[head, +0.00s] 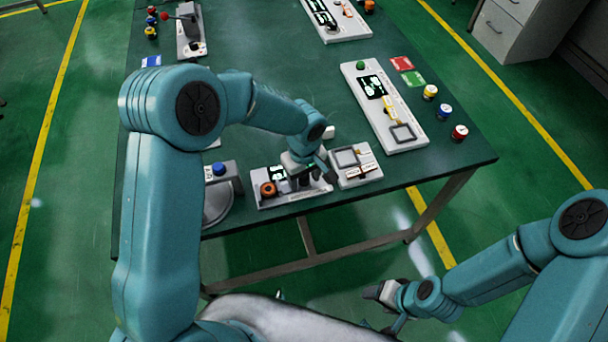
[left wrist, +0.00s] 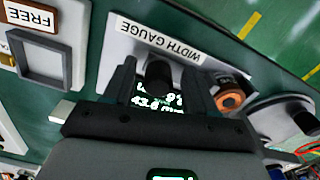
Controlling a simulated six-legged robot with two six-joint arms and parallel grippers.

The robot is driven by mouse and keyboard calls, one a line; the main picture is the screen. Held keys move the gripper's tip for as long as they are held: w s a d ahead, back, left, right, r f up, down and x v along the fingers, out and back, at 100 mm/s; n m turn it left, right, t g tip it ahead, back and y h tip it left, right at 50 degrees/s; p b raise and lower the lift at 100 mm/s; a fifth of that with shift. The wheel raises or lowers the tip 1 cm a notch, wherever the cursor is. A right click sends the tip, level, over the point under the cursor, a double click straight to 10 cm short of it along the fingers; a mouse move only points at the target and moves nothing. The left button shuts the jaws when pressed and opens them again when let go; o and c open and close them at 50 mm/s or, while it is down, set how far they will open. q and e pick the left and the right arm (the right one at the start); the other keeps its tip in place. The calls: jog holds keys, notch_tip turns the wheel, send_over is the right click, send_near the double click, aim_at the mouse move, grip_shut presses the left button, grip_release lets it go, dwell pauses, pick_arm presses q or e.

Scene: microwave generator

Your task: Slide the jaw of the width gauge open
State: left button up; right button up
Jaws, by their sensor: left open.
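The width gauge (head: 292,197) is a white panel at the table's front edge, with a dark display and an orange-and-black knob (head: 268,189). In the left wrist view its label "WIDTH GAUGE" (left wrist: 160,40) shows upside down. My left gripper (head: 312,173) is low over the gauge's right part. In the left wrist view its two fingers (left wrist: 162,90) are apart, one on each side of a dark upright part (left wrist: 159,76) of the gauge. I cannot tell whether they touch it. The lit display, with "43.8" legible, is partly hidden. My right gripper (head: 388,300) is away from the table; its opening is unclear.
A blue-button device (head: 219,169) stands left.

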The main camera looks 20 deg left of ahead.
pick_arm(q)
jog(key=shift+w+f, duration=0.1)
jog(key=shift+w, duration=0.05)
jog(key=shift+w+a, duration=0.1)
jog(key=shift+c, duration=1)
grip_shut()
jog(key=shift+w+d+f+b, duration=0.25)
jog(key=shift+w+d+b, duration=0.15)
jog(key=shift+d+b, duration=0.4)
jog(key=shift+w+d+r, duration=0.15)
jog(key=shift+r, duration=0.05)
grip_release()
jog(key=shift+r, duration=0.1)
jog(key=shift+o, duration=1)
jog(key=shift+r, duration=0.1)
